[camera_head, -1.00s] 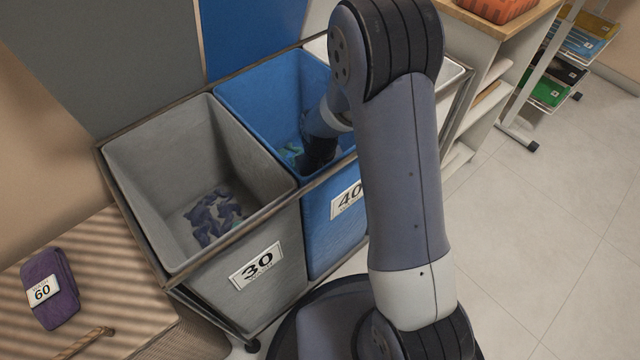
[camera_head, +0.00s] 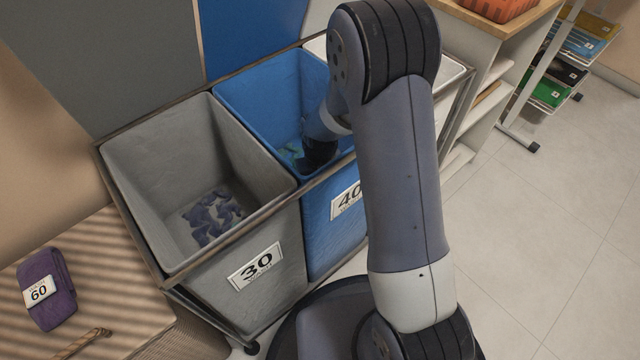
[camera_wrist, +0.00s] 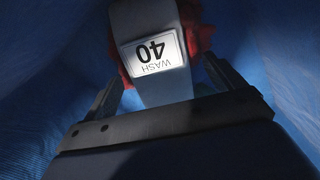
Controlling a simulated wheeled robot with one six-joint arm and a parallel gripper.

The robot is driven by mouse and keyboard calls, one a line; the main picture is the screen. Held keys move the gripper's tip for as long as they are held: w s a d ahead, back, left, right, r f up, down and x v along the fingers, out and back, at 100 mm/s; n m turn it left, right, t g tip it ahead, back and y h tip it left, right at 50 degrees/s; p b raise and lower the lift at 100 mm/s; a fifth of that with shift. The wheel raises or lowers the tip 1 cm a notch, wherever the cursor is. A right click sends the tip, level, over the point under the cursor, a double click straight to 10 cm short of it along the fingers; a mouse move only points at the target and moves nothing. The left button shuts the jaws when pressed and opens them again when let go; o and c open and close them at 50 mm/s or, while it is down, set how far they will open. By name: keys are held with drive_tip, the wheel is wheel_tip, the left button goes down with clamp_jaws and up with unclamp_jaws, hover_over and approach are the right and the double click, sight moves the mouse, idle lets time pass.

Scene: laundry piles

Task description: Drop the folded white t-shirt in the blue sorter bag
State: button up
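The folded white t-shirt (camera_wrist: 153,25) shows in the wrist view with a "WASH 40" label, upside down in the picture. It lies between the two fingers of my gripper (camera_wrist: 166,68). The fingers are spread, with a dark gap between the shirt and the right finger; the left fingertip is close to its edge. The blue sorter bag (camera_head: 262,88), labelled 40, stands in the middle of the head view. My gripper is down inside it, and its blue walls surround the wrist view. In the head view my arm hides the shirt and fingers.
A red cloth (camera_wrist: 198,30) lies behind the shirt in the bag. The grey bag (camera_head: 150,130), labelled 30, stands left with purple clothes inside. A folded purple garment (camera_head: 46,288) labelled 60 lies on a striped surface. Shelving (camera_head: 490,85) stands right; the floor there is clear.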

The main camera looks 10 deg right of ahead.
wheel_tip(320, 180, up, 13)
drive_tip(key=p, duration=0.4)
drive_tip(key=shift+r+p, duration=0.1)
drive_tip(key=shift+p, duration=0.3)
wheel_tip(320, 180, down, 14)
drive_tip(key=b, duration=0.5)
drive_tip(key=shift+r, duration=0.25)
drive_tip(key=shift+r+p, duration=0.3)
drive_tip(key=shift+r, duration=0.1)
